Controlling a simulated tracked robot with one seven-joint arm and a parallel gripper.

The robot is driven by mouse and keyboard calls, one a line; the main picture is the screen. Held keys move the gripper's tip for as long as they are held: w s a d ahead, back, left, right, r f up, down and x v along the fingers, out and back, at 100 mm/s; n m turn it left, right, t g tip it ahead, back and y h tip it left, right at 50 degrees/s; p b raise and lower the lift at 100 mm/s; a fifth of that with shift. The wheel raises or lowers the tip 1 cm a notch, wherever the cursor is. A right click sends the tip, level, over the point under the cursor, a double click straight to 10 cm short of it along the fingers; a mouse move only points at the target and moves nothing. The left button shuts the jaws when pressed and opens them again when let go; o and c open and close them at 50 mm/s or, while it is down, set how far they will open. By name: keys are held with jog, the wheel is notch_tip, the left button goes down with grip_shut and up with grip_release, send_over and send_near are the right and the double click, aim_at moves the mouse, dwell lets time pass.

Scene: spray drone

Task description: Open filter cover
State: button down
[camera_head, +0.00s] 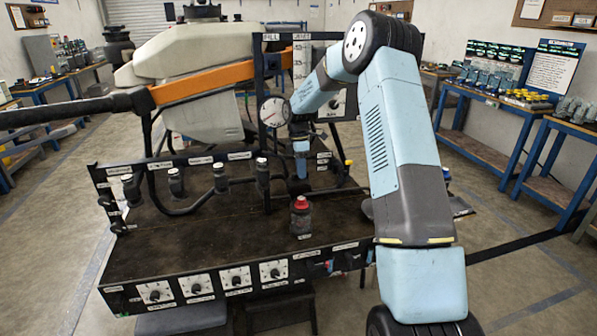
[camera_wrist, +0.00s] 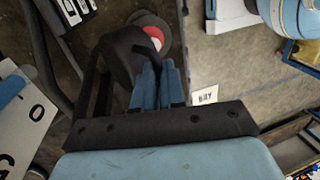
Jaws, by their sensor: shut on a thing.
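My gripper (camera_head: 300,172) points down over the back part of the dark workbench, beside the gauge panel. In the wrist view my gripper (camera_wrist: 158,68) has its two blue fingers close together, shut on a thin part of a dark rounded piece (camera_wrist: 125,48), which looks like the filter cover. The fingers hide where they grip it. In the head view a dark piece (camera_head: 298,186) shows just below the fingertips. I cannot tell whether the cover is raised or turned.
Black hoses with fittings (camera_head: 220,178) run along the left. A round gauge (camera_head: 274,111) and the drone's white tank (camera_head: 205,85) are behind. The bench's front middle is clear.

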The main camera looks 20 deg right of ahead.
jog(key=shift+a+f, duration=0.15)
jog(key=shift+a, duration=0.05)
jog(key=c, duration=1.4)
grip_release()
jog(key=shift+o, duration=1)
jog(key=shift+d, duration=0.1)
jog(key=v, duration=0.7)
jog(key=shift+r, duration=0.25)
jog(key=shift+w, duration=0.1)
